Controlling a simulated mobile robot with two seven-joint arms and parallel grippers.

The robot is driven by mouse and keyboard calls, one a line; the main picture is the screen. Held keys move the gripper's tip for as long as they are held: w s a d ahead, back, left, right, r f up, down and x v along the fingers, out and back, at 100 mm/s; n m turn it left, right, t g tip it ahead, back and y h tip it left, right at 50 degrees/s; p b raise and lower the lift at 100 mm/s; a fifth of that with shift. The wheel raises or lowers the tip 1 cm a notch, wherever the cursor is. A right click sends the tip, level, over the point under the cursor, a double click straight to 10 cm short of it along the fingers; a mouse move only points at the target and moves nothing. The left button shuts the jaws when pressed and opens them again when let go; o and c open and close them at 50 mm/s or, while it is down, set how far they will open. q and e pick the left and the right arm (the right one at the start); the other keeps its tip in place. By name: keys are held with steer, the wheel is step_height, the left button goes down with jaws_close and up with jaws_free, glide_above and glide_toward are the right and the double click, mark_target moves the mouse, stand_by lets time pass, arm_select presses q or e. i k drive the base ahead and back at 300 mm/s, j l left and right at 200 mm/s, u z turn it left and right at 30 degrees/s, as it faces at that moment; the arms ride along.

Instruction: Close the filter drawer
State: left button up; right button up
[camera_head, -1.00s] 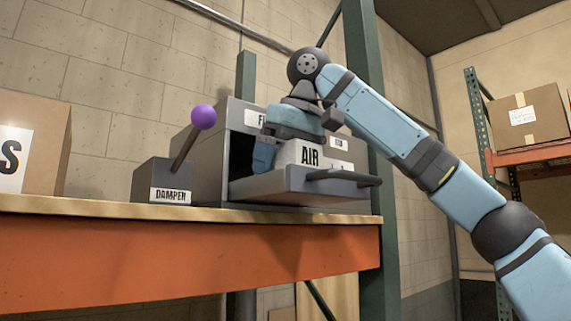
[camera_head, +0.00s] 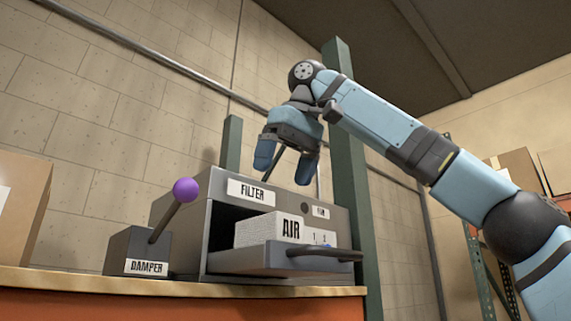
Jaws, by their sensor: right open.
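The grey filter housing (camera_head: 222,187), labelled FILTER, stands on the shelf. Its drawer (camera_head: 250,262) is pulled out toward the front, with a dark handle (camera_head: 325,253) on its front. A white block marked AIR (camera_head: 262,232) sits in the drawer, partly inside the housing opening. My right gripper (camera_head: 285,178) is above the housing, fingers pointing down and spread apart, with nothing seen between them. It is clear of the AIR block and the handle. My left gripper is out of view.
A damper box (camera_head: 127,247) with a purple-knobbed lever (camera_head: 186,190) stands left of the housing. A carton (camera_head: 22,215) is at the far left. A green rack post (camera_head: 350,170) rises behind the housing at right. The shelf (camera_head: 200,285) has an orange front beam.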

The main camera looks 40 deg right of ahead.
mark_target(275, 259)
steer(key=k+j, duration=0.85)
